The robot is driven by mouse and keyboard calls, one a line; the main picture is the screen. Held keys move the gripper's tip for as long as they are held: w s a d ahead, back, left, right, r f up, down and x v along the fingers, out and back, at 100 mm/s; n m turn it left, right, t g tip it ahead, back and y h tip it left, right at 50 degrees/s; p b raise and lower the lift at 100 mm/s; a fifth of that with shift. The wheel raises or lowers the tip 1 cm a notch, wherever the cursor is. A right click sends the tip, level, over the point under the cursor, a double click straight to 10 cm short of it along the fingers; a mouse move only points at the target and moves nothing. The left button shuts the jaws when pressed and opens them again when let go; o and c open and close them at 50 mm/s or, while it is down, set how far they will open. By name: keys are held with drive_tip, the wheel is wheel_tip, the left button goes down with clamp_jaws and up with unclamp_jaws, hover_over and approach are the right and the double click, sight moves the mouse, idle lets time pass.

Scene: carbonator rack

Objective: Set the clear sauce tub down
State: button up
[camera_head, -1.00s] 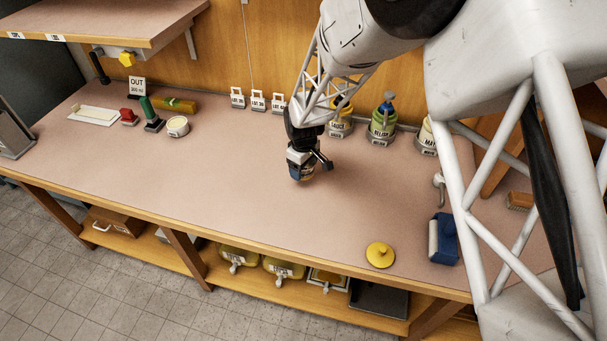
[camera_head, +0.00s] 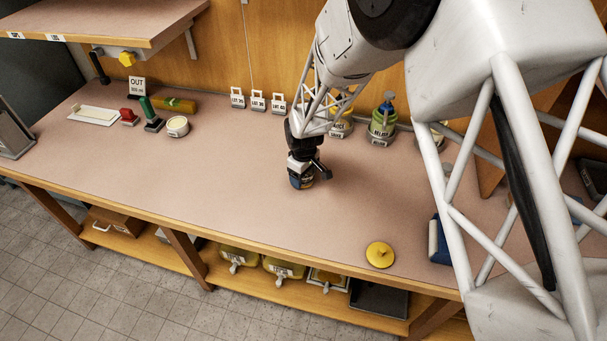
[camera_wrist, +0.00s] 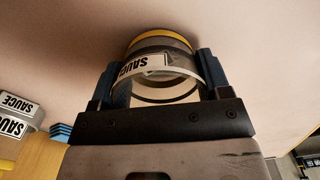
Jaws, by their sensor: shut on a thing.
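The clear sauce tub (camera_wrist: 158,68) is between the two blue fingers of my gripper (camera_wrist: 157,75) in the wrist view. It has a clear wall, a white band lettered SAUCE and a yellow rim or lid at its far end. In the head view my gripper (camera_head: 302,181) is low over the middle of the counter, shut on the tub, which is mostly hidden by the fingers. I cannot tell whether the tub touches the counter (camera_head: 230,185).
A round yellow lid (camera_head: 380,255) lies near the front edge. A blue block (camera_head: 438,243) is to its right, partly behind my arm. A relish pot (camera_head: 382,125) stands by the back wall. A small white tub (camera_head: 177,126) is at left. The counter's centre is clear.

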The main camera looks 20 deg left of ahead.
drive_tip(key=o, duration=0.9)
wheel_tip(320, 180, up, 12)
idle(0.4)
drive_tip(key=shift+r, duration=0.15)
idle(0.6)
